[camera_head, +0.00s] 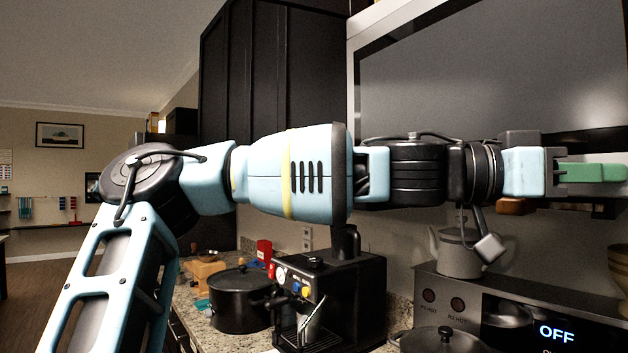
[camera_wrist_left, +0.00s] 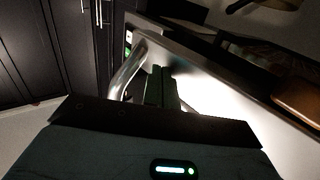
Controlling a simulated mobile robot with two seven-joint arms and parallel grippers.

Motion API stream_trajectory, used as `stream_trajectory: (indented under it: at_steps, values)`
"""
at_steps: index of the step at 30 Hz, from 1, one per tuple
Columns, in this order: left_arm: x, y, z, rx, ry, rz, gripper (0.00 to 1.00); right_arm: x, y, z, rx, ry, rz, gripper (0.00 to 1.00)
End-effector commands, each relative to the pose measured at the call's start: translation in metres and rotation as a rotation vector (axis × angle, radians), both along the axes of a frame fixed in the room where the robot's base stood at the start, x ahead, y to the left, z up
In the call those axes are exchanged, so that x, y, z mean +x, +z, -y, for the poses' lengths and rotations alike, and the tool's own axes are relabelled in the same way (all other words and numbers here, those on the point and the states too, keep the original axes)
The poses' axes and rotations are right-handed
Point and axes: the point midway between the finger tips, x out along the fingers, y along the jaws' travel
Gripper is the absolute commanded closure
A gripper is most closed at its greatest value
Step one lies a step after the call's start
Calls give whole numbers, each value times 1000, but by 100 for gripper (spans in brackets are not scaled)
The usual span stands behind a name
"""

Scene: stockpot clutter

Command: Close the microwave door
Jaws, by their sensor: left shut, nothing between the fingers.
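The microwave (camera_head: 354,60) fills the upper right of the head view, with a pale frame around a large dark panel. My left gripper (camera_head: 610,172) is in front of its lower part, with green fingers pointing right; it is shut and empty. In the left wrist view the shut fingers (camera_wrist_left: 163,88) are beside a curved silver handle (camera_wrist_left: 127,72) on a pale metal face. I cannot tell whether they touch it. The door's opening angle is unclear, and my arm hides part of the microwave's lower edge. My right gripper is not in view.
Below are a stove with an OFF display (camera_head: 556,334), a grey kettle (camera_head: 455,253), a lidded pan (camera_head: 440,341), a black coffee machine (camera_head: 345,295) and a black stockpot (camera_head: 238,300). Dark cabinets (camera_head: 265,60) stand left of the microwave. The counter is cluttered.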

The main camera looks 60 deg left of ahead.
Motion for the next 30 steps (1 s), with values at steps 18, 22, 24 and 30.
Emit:
stream_trajectory:
  at_steps: [18, 22, 24, 30]
  values:
    - [59, 0, -7, -1, 17, 1, 100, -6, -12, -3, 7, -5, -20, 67]
    - [59, 2, -8, -3, 20, 3, 100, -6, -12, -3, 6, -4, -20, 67]
    - [60, 2, -8, -3, 22, 4, 100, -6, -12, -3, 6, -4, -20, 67]
    - [60, 3, -9, -3, 24, 5, 100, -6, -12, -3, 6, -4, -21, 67]
